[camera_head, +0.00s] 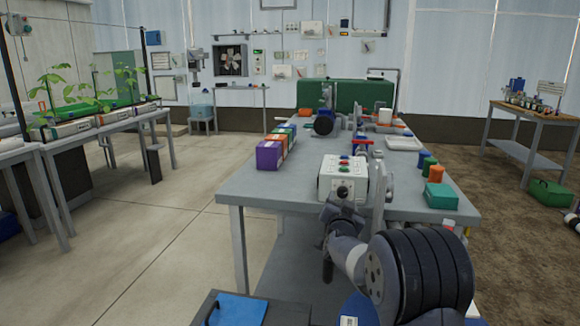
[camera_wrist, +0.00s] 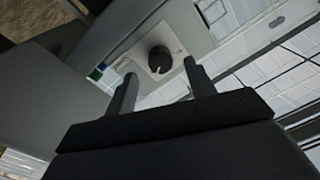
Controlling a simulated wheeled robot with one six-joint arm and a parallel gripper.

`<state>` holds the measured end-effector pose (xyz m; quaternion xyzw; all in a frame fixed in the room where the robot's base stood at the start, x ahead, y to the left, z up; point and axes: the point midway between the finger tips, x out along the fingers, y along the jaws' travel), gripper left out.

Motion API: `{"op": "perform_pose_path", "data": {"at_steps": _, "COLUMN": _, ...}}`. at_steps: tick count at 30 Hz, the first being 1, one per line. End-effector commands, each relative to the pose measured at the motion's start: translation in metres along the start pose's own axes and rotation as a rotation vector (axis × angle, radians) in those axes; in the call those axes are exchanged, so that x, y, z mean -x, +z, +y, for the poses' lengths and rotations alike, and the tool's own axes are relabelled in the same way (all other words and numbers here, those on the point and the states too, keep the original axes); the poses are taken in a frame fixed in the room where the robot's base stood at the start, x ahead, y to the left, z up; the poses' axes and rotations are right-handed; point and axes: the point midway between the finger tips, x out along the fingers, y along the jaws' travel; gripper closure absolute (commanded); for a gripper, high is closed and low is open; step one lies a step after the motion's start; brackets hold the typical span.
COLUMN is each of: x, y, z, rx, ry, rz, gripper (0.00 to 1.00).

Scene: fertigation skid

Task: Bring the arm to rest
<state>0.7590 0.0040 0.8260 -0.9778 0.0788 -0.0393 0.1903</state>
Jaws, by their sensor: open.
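My gripper (camera_wrist: 160,72) shows in the wrist view with its two dark fingers spread apart and nothing between them. A round black knob (camera_wrist: 159,58) on a pale panel appears just beyond the fingertips, apart from them as far as I can tell. In the head view, my arm reaches from the lower right toward the front edge of the grey workbench (camera_head: 245,190). A white control box (camera_head: 334,176) with coloured buttons on top and a dark front knob (camera_head: 342,193) stands there, just beyond the arm. The fingers cannot be made out clearly in the head view.
Purple and orange boxes (camera_head: 268,155) stand left of the control box. A plant bench (camera_head: 85,130) is at left, a wooden table (camera_head: 540,115) at far right.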

Motion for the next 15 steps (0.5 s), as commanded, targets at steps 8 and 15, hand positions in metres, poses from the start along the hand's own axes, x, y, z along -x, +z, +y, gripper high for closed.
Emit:
{"op": "perform_pose_path", "data": {"at_steps": 8, "x": -0.038, "y": 0.001, "z": 0.001, "rx": 0.0, "ry": 0.001, "rz": 0.0, "gripper": 0.48}}
{"op": "perform_pose_path", "data": {"at_steps": 15, "x": -0.04, "y": -0.005, "z": -0.001, "rx": 0.24, "ry": -0.007, "rz": -0.013, "gripper": 0.48}}
